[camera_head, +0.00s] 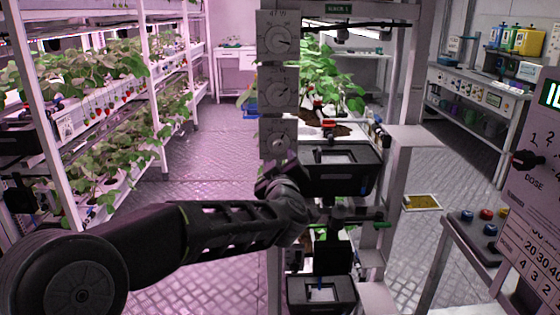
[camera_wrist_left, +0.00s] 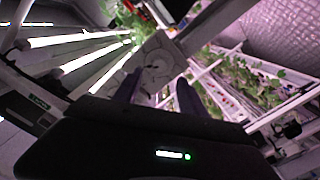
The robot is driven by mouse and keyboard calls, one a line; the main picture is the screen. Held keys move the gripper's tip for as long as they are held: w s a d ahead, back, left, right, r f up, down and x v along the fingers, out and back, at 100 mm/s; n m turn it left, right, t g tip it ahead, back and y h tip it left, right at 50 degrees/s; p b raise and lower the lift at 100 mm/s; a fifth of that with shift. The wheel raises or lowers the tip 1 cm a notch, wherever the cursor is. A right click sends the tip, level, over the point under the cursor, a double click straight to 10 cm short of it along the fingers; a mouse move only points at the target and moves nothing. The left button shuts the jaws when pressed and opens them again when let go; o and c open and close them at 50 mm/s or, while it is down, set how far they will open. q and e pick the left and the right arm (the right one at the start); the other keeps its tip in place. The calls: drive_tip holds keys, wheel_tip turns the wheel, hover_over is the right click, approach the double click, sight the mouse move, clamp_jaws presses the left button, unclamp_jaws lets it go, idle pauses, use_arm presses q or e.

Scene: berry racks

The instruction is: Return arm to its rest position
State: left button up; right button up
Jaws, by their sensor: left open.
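My left arm (camera_head: 215,228) reaches in from the left of the head view, with its elbow low at the left. My left gripper (camera_head: 278,178) is up against the lower end of a grey dial panel, partly hidden by its own wrist. In the left wrist view its two dark fingers (camera_wrist_left: 158,95) stand apart, with nothing seen held between them. The dial panel (camera_head: 278,88) carries several round dials on a post and shows in the wrist view (camera_wrist_left: 160,62) beyond the fingers. My right gripper does not show.
A planted rack (camera_head: 60,125) with strawberries runs along the left. Black trays (camera_head: 340,178) sit in the middle rack behind the wrist. A control console (camera_head: 485,228) and a dose board (camera_head: 535,185) stand at the right. The floor (camera_head: 190,180) between left rack and dial panel is clear.

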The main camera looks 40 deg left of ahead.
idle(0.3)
use_arm(q)
drive_tip(key=w+d+f+m+h, duration=0.4)
drive_tip(key=d+f+m+h, duration=0.15)
drive_tip(key=d+f, duration=0.6)
drive_tip(key=s+d+f+m+g+h+p, duration=0.1)
drive_tip(key=s+d+f+m+g+h, duration=0.15)
drive_tip(key=d+f, duration=0.45)
drive_tip(key=s+d+f+m+g+h+p, duration=0.1)
drive_tip(key=s+d+f+h, duration=0.2)
drive_tip(key=f, duration=0.7)
drive_tip(key=s+d+f+m+g+h+p, duration=0.1)
drive_tip(key=s+d+f+g, duration=0.1)
drive_tip(key=s+d+f, duration=0.4)
drive_tip(key=s+d+f+m+g+h+p, duration=0.1)
drive_tip(key=s+d+f+m+g+h, duration=0.15)
drive_tip(key=s+f, duration=0.4)
drive_tip(key=s+d+f+g+p, duration=0.1)
drive_tip(key=s+d+f+g, duration=0.1)
drive_tip(key=s, duration=0.6)
drive_tip(key=s+d+f+g+p, duration=0.1)
drive_tip(key=s+d+f+g, duration=0.2)
drive_tip(key=s+f, duration=0.4)
drive_tip(key=shift+s+d+f+p, duration=0.15)
drive_tip(key=shift+s+d+p, duration=0.2)
drive_tip(key=shift+s+d, duration=0.45)
drive_tip(key=shift+w+m+h, duration=0.15)
drive_tip(key=shift+m+h, duration=0.1)
